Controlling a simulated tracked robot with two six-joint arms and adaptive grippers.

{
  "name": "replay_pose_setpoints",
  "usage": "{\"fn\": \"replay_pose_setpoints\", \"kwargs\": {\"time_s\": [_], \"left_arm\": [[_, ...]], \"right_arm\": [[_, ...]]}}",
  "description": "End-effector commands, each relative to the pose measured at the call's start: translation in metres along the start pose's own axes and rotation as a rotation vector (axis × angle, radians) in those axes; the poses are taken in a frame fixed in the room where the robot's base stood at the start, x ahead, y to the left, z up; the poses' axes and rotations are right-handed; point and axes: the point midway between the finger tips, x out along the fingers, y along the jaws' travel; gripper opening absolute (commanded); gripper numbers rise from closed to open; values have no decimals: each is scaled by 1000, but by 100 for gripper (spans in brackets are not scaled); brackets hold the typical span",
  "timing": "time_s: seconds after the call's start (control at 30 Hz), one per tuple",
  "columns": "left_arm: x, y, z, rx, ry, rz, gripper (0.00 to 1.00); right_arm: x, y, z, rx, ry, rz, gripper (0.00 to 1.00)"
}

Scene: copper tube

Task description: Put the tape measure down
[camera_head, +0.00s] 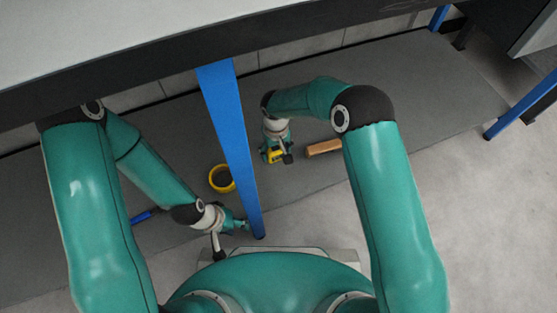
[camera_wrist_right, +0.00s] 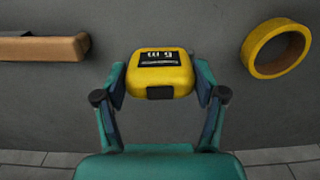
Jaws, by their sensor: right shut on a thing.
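The yellow tape measure (camera_wrist_right: 160,75) with a black label sits between the fingers of my right gripper (camera_wrist_right: 160,88) in the right wrist view. The gripper is shut on it, with a finger against each side. In the head view the tape measure (camera_head: 275,156) shows small and partly covered by my right gripper (camera_head: 274,150), over the grey shelf (camera_head: 400,85). I cannot tell whether it touches the shelf. My left gripper (camera_head: 238,225) is near the shelf's front edge beside the blue post; its fingers are too small to read.
A yellow tape roll (camera_head: 221,179) lies left of the blue post (camera_head: 230,140); it also shows in the wrist view (camera_wrist_right: 250,53). A wooden block (camera_head: 323,148) lies right of the tape measure. A blue object (camera_head: 142,217) lies at left. The tabletop (camera_head: 120,40) hangs above the shelf.

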Motion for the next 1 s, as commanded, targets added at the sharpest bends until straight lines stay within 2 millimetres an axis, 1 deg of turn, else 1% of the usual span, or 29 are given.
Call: {"fn": "replay_pose_setpoints", "kwargs": {"time_s": [0.03,0.17,0.27,0.4,0.47,0.73,0.87,0.9,0.97,1.0], "left_arm": [[3,-1,0,0,0,0,40],[4,-2,0,0,0,0,40],[9,-3,0,0,0,0,40],[17,-6,0,0,0,0,40],[18,-7,0,0,0,0,40],[18,-6,0,0,0,0,40],[22,-8,0,0,0,0,40],[20,-7,0,0,0,0,40],[20,-7,0,0,0,0,40],[20,-7,0,0,0,0,40]], "right_arm": [[5,0,-1,0,2,0,25],[11,0,-1,0,1,1,25],[22,0,0,0,-1,1,25],[44,0,0,1,0,0,25],[49,0,-1,1,1,0,25],[50,0,-1,0,2,0,25],[54,0,-1,0,1,0,25],[52,0,0,0,1,0,77],[52,0,0,0,0,0,87],[52,0,0,0,0,0,94]]}}
